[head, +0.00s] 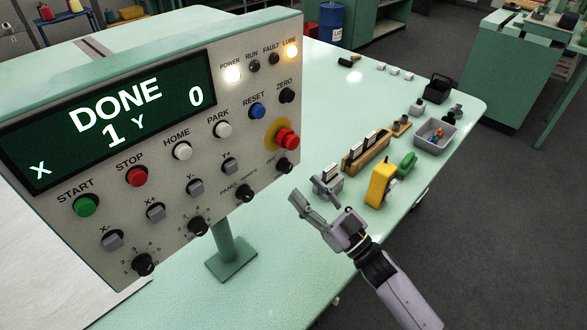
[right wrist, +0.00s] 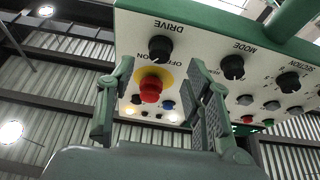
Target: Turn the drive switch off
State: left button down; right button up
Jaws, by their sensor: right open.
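The drive switch (head: 285,166) is a black rotary knob at the lower right corner of the control panel (head: 200,85), below the red emergency stop on its yellow ring. It also shows in the right wrist view (right wrist: 160,48) beside the upside-down word DRIVE. My right gripper (head: 305,203) is open and empty, below and right of the knob in the head view. In the right wrist view its fingers (right wrist: 160,70) stand apart on either side of the emergency stop and drive knob, not touching the knob. My left gripper is not in view.
The red emergency stop (head: 287,139) is close to the drive switch, and the mode knob (right wrist: 232,67) is beside it. The display (head: 110,115) reads DONE, and the POWER and LUBE lamps are lit. A yellow tool (head: 380,185) and wooden rack (head: 366,153) lie on the table.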

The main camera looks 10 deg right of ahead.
aim_at(289, 171)
jog(key=p+x, duration=0.1)
jog(key=x, duration=0.4)
jog(key=shift+w+a, duration=0.15)
jog(key=shift+w, duration=0.1)
jog(key=shift+c, duration=0.3)
grip_shut()
